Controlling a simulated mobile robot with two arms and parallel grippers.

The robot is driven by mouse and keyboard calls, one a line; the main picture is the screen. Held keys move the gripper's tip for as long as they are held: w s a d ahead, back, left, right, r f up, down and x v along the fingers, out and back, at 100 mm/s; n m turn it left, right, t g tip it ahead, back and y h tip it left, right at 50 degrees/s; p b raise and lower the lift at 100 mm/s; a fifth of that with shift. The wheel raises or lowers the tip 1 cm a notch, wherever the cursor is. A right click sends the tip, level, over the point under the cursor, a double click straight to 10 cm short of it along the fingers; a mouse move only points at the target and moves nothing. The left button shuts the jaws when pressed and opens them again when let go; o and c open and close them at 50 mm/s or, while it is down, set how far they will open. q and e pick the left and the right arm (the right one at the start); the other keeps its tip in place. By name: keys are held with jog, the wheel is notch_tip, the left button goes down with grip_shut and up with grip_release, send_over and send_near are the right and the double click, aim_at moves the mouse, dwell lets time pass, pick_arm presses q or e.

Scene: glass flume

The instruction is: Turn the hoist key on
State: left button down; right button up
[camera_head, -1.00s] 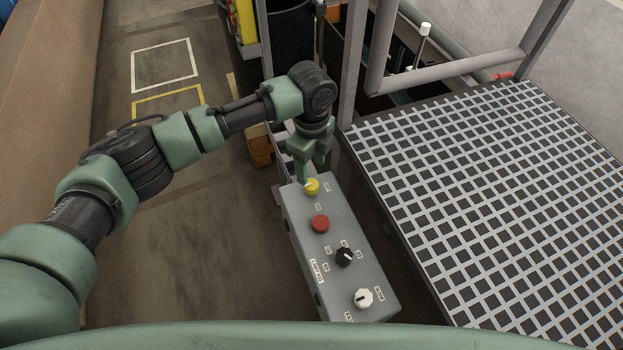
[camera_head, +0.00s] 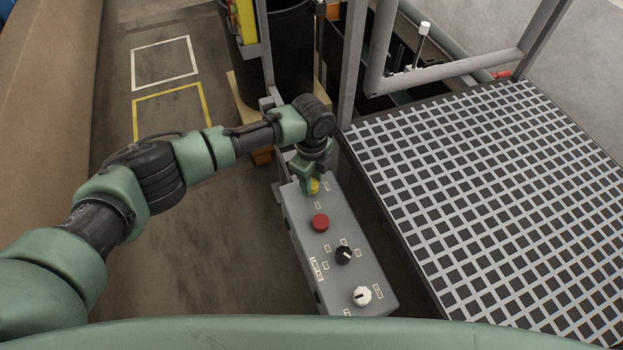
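A grey control box (camera_head: 303,236) stands below my arm, with a row of controls on its top. At its far end is a yellow knob (camera_head: 315,187), probably the hoist key, now partly covered by my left gripper. My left gripper (camera_head: 311,189) points down at the knob, with its fingers right at it. I cannot tell whether the fingers are closed on it or only beside it. The knob's turn position is hidden. My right gripper is not in view.
On the same box are a red button (camera_head: 320,222), a black knob (camera_head: 343,256) and a white knob (camera_head: 362,296). A grating platform (camera_head: 480,200) lies close on the right. Metal posts (camera_head: 353,60) and a black bin (camera_head: 290,60) stand beyond the box.

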pick_arm(q)
jog(key=shift+r+n, duration=0.1)
jog(key=shift+n, duration=0.2)
jog(key=n+p, duration=0.1)
jog(key=n, duration=0.1)
jog(key=shift+n+p, duration=0.3)
jog(key=shift+p, duration=0.05)
jog(key=n+p, duration=0.2)
jog(key=n, duration=0.3)
jog(key=shift+r+n+p, duration=0.1)
jog(key=shift+n+p, duration=0.2)
jog(key=n+p, duration=0.2)
jog(key=n, duration=0.3)
jog(key=shift+p, duration=0.3)
jog(key=shift+w+n+p, duration=0.1)
jog(key=shift+n+p, duration=0.6)
jog(key=shift+n, duration=1.4)
jog(key=c, duration=1)
grip_release()
jog(key=shift+o, duration=0.2)
